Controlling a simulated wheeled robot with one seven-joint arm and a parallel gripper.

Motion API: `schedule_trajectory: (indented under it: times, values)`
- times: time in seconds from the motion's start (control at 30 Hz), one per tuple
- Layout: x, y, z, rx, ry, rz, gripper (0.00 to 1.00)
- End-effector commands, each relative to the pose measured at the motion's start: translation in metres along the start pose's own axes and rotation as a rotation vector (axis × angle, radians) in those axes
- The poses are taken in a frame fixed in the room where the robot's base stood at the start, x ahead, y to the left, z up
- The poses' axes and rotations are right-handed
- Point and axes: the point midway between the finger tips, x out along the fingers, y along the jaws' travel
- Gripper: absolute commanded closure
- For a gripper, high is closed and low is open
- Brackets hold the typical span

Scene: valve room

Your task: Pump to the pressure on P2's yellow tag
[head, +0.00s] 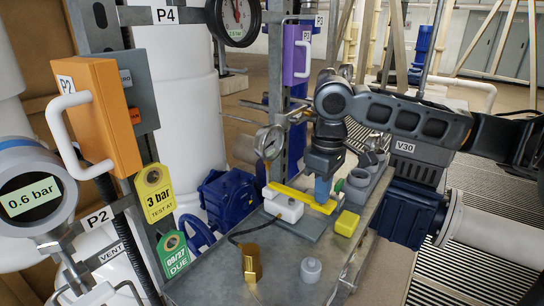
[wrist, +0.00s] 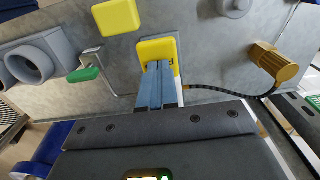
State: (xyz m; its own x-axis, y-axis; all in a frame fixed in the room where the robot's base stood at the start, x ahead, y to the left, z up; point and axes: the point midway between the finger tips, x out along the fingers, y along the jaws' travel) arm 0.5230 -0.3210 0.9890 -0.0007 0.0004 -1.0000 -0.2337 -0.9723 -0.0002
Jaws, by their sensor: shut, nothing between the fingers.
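The digital gauge (head: 30,198) at the left reads 0.6 bar, near the P2 label (head: 97,218). The yellow tag (head: 155,193) beside it reads "3 bar TEST AT". A long yellow lever (head: 292,194) lies across a white pump block (head: 284,209) on the grey bench. My gripper (head: 322,198) is shut and empty, pointing down at the lever's right end. In the wrist view, the shut fingers (wrist: 157,75) overlap the yellow lever end (wrist: 170,46); I cannot tell whether they touch it. The fingers hide part of this end.
A yellow block (head: 347,223), a brass fitting (head: 251,264) on a black hose and a grey knob (head: 311,269) stand on the bench (head: 212,285). A green tag (head: 173,254) hangs below the yellow one. An orange P2 box (head: 100,115) with a white handle is at left.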

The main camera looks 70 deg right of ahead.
Motion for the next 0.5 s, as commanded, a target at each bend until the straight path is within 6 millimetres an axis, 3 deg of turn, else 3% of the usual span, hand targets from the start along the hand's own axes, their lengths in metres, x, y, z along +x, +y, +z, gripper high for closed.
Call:
schedule_trajectory:
  times: [0.5]
  values:
    - [-0.05, 0.0, 0.0, 0.0, 0.001, -0.001, 1.0]
